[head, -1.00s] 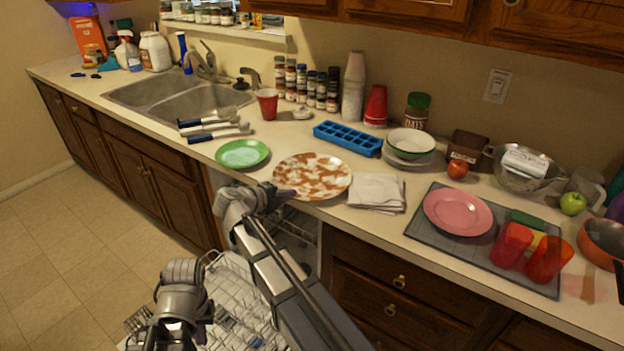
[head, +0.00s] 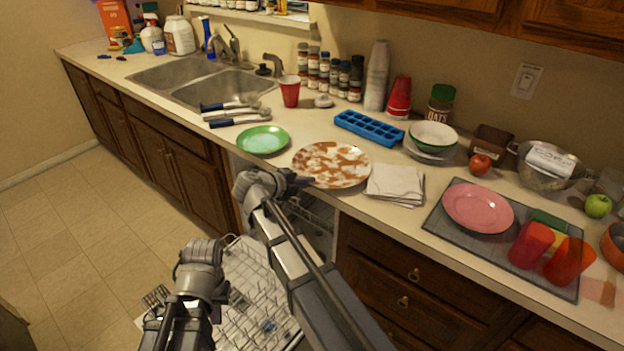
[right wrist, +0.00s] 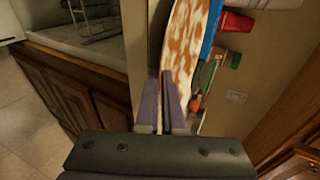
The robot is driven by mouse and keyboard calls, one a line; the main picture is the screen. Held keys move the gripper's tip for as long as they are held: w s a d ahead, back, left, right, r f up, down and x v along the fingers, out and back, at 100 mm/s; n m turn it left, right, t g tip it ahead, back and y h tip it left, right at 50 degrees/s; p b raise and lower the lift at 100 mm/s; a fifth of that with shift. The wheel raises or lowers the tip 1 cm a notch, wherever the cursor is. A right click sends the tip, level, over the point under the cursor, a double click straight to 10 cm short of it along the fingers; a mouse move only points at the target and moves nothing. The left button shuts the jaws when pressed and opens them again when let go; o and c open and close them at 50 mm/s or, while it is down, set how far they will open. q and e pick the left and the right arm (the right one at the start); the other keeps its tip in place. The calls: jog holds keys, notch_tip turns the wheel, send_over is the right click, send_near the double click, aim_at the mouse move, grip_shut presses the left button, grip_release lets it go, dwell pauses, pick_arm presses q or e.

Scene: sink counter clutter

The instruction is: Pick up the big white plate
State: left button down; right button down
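The big white plate (head: 331,165), covered in brown smears, is near the counter's front edge in the head view. In the right wrist view the plate (right wrist: 185,40) is seen at a steep angle, its rim running down to the fingers. My right gripper (head: 303,182) is at the plate's front left rim. In the right wrist view its fingers (right wrist: 161,85) are close together with a thin strip of rim between them. I cannot tell whether the plate is lifted. My left gripper (head: 208,300) is low, away from the counter; its fingers are not clear.
A green plate (head: 263,140) is left of the big plate and folded napkins (head: 396,184) are close on its right. A blue ice tray (head: 369,128) is behind. A pink plate (head: 477,208) is farther right. The open dishwasher rack (head: 255,310) is below.

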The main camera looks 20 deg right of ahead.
notch_tip(320, 180, up, 10)
jog(key=p, duration=0.9)
jog(key=shift+f, duration=0.2)
notch_tip(320, 180, down, 10)
jog(key=b, duration=0.9)
jog(key=shift+r, duration=0.25)
jog(key=c, duration=1)
grip_release()
